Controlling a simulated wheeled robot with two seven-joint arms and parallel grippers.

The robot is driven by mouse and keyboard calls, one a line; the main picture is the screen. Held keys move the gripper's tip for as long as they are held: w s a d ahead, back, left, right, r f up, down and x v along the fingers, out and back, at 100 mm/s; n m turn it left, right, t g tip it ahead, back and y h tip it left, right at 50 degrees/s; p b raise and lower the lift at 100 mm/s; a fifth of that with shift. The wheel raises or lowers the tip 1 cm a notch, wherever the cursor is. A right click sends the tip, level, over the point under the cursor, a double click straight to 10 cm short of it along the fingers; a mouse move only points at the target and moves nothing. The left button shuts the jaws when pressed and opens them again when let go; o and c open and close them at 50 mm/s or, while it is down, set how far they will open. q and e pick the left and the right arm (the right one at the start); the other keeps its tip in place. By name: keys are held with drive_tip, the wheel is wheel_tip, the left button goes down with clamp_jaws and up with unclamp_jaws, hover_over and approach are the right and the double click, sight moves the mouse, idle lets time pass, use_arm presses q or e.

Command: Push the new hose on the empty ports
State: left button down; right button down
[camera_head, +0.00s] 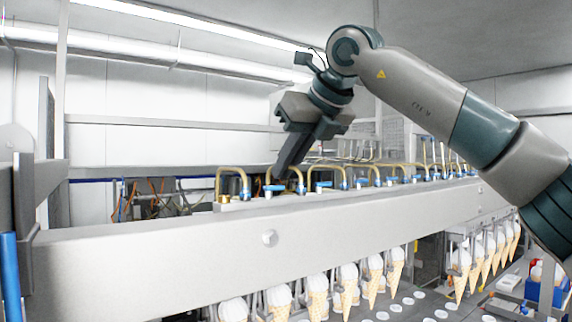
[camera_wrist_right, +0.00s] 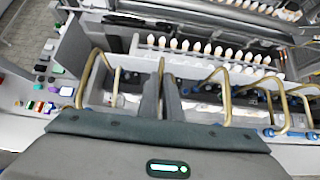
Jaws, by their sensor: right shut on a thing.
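A row of tan bent hoses stands along the top of the long grey beam (camera_head: 150,255), with blue fittings (camera_head: 275,188) at the ports. My right gripper (camera_head: 283,172) points down at the second hose from the left (camera_head: 296,173). In the right wrist view its two fingers (camera_wrist_right: 161,100) are shut on a tan hose (camera_wrist_right: 161,66), which shows as a thin strip between them. The hose's lower ends are hidden, so I cannot tell whether they sit on ports. The first hose (camera_head: 233,169) stands to the left, apart from the gripper. My left gripper is not in view.
Several cones with white tops (camera_head: 349,284) hang in holders below the beam. A blue crate (camera_head: 545,290) stands at the lower right. Neighbouring hoses (camera_wrist_right: 220,90) stand close on both sides of the right gripper. Dark cables (camera_head: 150,200) lie behind the beam.

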idle(0.3)
drive_tip(key=c, duration=1.5)
unclamp_jaws()
drive_tip(key=shift+c, duration=0.2)
drive_tip(key=shift+r, duration=0.15)
drive_tip(key=shift+r+p, duration=2.05)
drive_tip(key=shift+r, duration=0.3)
drive_tip(key=shift+f, duration=0.1)
